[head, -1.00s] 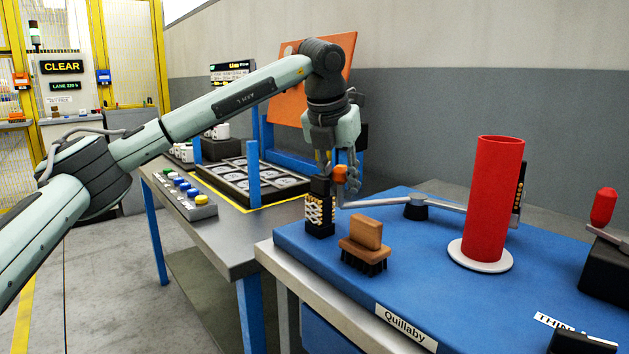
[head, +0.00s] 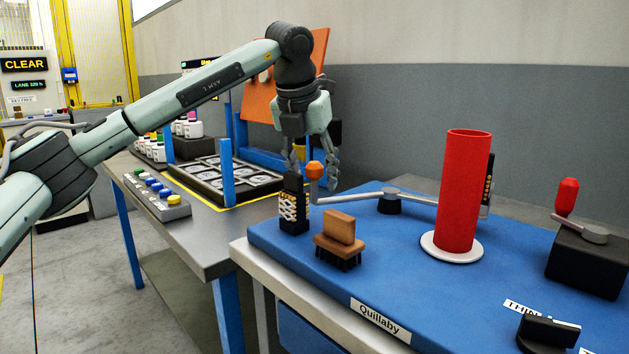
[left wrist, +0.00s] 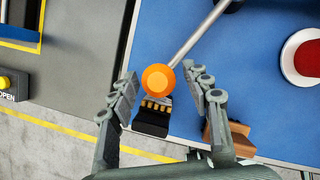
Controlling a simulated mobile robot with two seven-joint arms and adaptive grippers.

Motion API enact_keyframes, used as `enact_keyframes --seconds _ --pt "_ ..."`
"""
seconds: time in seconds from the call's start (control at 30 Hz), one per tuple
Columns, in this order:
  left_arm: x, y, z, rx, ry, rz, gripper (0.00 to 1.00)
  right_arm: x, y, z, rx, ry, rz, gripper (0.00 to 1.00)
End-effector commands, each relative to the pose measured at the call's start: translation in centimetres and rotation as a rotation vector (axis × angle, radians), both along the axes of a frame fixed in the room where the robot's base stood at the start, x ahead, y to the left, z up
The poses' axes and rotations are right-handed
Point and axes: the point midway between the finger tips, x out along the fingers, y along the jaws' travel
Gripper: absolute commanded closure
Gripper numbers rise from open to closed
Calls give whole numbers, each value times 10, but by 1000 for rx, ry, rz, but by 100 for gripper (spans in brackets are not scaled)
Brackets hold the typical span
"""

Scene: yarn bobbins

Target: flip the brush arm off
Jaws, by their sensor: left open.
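The brush arm is a thin silver lever (head: 345,197) with an orange ball knob (head: 315,170) at its left end. It runs from a dark pivot (head: 390,203) on the blue bench top; its far side reaches toward a red cylinder (head: 457,190). My left gripper (head: 312,177) is open around the knob, one finger on each side. In the left wrist view the knob (left wrist: 158,79) lies between the spread fingertips with gaps on both sides. A black block with a laced front (head: 293,205) stands right beside the knob. My right gripper is not seen.
A brown wooden brush (head: 339,232) stands on the blue top (head: 420,280) in front of the lever. A red-handled lever on a black box (head: 590,255) is at the right. A grey table (head: 215,240) with trays and a button box (head: 158,197) is at the left.

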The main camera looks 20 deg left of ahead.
Motion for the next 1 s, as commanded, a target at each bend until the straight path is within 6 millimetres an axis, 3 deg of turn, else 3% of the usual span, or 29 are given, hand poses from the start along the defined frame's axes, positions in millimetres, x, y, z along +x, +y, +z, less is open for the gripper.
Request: enact_keyframes --seconds 0.2,0.43,0.6,0.87,1.0 --pt "-18 1 45 -1 -5 -1 51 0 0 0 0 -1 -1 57" --pt "-33 2 82 0 -3 0 51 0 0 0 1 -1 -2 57" --pt "-39 3 94 1 -1 -1 51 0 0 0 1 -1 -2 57" --pt "-39 3 96 0 0 -1 51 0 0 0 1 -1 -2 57" --pt "-39 3 95 0 -1 -1 51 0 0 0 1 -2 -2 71"
